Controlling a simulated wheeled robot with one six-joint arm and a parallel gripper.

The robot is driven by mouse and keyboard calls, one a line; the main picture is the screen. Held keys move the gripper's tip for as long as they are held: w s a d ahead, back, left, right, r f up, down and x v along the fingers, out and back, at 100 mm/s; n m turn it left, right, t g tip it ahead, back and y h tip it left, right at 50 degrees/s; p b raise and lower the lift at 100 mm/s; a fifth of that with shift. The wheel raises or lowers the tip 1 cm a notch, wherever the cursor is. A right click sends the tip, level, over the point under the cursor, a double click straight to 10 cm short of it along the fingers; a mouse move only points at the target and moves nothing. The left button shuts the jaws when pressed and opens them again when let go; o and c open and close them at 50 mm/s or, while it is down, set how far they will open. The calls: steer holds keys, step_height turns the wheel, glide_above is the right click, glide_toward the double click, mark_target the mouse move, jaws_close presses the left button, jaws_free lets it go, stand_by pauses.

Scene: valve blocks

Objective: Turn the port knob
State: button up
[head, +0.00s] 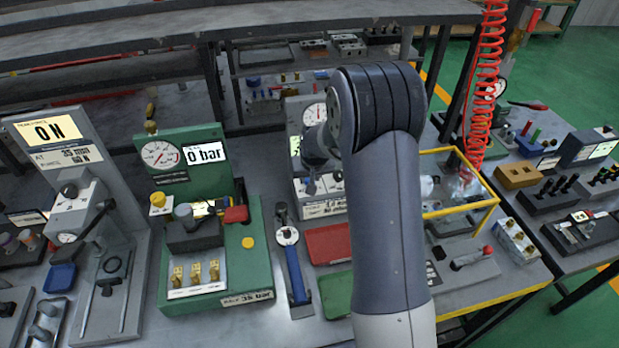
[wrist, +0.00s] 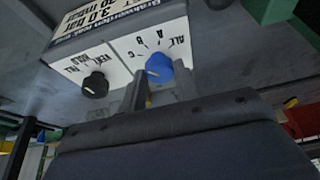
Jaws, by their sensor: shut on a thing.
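The port knob (wrist: 159,67) is a round blue knob on a white panel in the wrist view. Marks A, B, C and ALL fan around it. A pale pointer mark shows on its left side, toward the C side. My gripper (wrist: 163,84) is shut on the blue knob, with one grey finger on each side of it. In the head view my arm covers the gripper and the blue knob. The white test block (head: 323,208) that seems to carry the panel shows partly to the left of my arm.
A black vent/hold knob (wrist: 95,85) sits close to the left of the gripper. In the head view a green press station (head: 232,262) stands left, a blue-handled wrench (head: 293,262) and a red tray (head: 328,243) lie in front, and a yellow frame (head: 463,213) stands right.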

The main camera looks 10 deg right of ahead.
steer(key=n+b, duration=0.1)
steer(key=n+y+b, duration=0.1)
steer(key=n+b, duration=0.1)
steer(key=shift+d+f, duration=0.15)
steer(key=shift+f, duration=0.05)
steer(key=shift+r+n+y+b, duration=0.15)
steer(key=shift+n+y+b, duration=0.15)
steer(key=shift+n+b, duration=0.45)
steer(key=o, duration=1)
steer(key=shift+r, duration=0.15)
steer(key=b+v, duration=0.1)
steer(key=v, duration=0.9)
steer(key=shift+d+r+b, duration=0.1)
steer(key=shift+r+b, duration=0.2)
steer(key=shift+b, duration=0.05)
steer(key=shift+f, duration=0.1)
